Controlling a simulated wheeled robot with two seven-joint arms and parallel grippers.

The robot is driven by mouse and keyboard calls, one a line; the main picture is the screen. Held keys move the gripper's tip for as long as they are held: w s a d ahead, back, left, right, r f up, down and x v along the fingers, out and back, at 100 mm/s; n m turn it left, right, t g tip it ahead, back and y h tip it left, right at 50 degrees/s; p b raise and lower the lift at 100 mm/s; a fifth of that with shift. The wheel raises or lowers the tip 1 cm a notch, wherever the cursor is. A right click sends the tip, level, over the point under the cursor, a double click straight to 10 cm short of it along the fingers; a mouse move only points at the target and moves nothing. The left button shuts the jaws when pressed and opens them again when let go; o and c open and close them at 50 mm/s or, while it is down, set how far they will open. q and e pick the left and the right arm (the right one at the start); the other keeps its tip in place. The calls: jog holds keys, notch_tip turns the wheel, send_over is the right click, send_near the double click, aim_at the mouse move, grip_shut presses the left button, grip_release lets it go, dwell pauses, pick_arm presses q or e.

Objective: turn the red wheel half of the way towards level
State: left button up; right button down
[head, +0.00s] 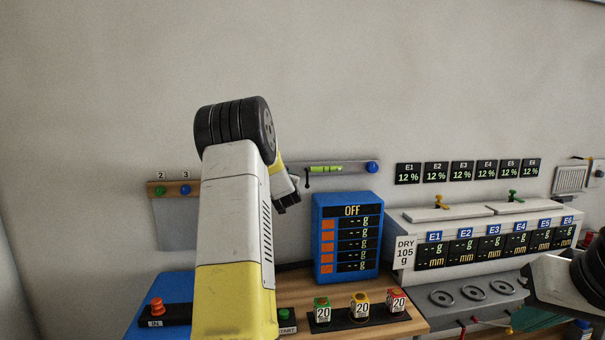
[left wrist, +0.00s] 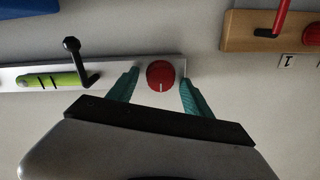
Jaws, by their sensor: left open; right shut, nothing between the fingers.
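The red wheel (left wrist: 160,75) is a round knob with a short white mark near its lower edge in the left wrist view. It sits on the end of a pale rail (left wrist: 110,70). My left gripper (left wrist: 160,86) is open, with one teal finger on each side of the wheel; I cannot tell if they touch it. The green level vial (left wrist: 48,79), with black lines, is on the same rail; it also shows in the head view (head: 325,169). My left arm hides the wheel there. My right gripper (head: 530,319) is shut and empty at the lower right, partly cut off.
A black crank (left wrist: 77,60) stands out from the rail near the vial. A blue knob (head: 372,167) is on the rail's right end. Below are a blue OFF display (head: 347,285) and several coloured buttons. A white machine (head: 460,222) stands at right.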

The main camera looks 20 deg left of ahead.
pick_arm(q)
grip_shut()
jog(key=shift+n, duration=0.3)
jog(key=shift+s+a+f+n, duration=0.1)
jog(key=shift+n, duration=4.7)
jog(key=shift+s+a+f+n, duration=0.1)
jog(key=shift+n, duration=4.7)
